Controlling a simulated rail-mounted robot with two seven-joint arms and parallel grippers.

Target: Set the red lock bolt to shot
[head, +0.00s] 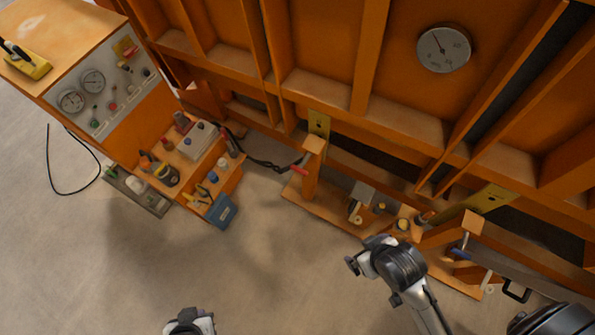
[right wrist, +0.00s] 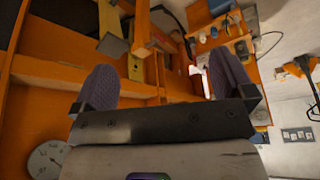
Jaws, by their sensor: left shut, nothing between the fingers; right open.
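The red lock bolt (head: 299,167) shows as a small red handle at the left lock bracket (head: 310,180), below a yellow plate (head: 319,124). I cannot tell from the picture whether the bolt is shot or drawn. My left gripper (head: 188,321) is at the bottom edge of the head view, partly cut off, shut and empty, well apart from the bolt. My right gripper (right wrist: 165,85) is open in the right wrist view, with nothing held between its two pads. Its fingers are not clear in the head view, where my right arm reaches in from the lower right.
A blue handle (head: 461,253) sits at the right bracket. A gauge (head: 444,49) is on the orange bed wall. An orange console (head: 107,90) and a shelf with bottles and a blue box (head: 222,211) stand left. Floor between shelf and brackets is clear.

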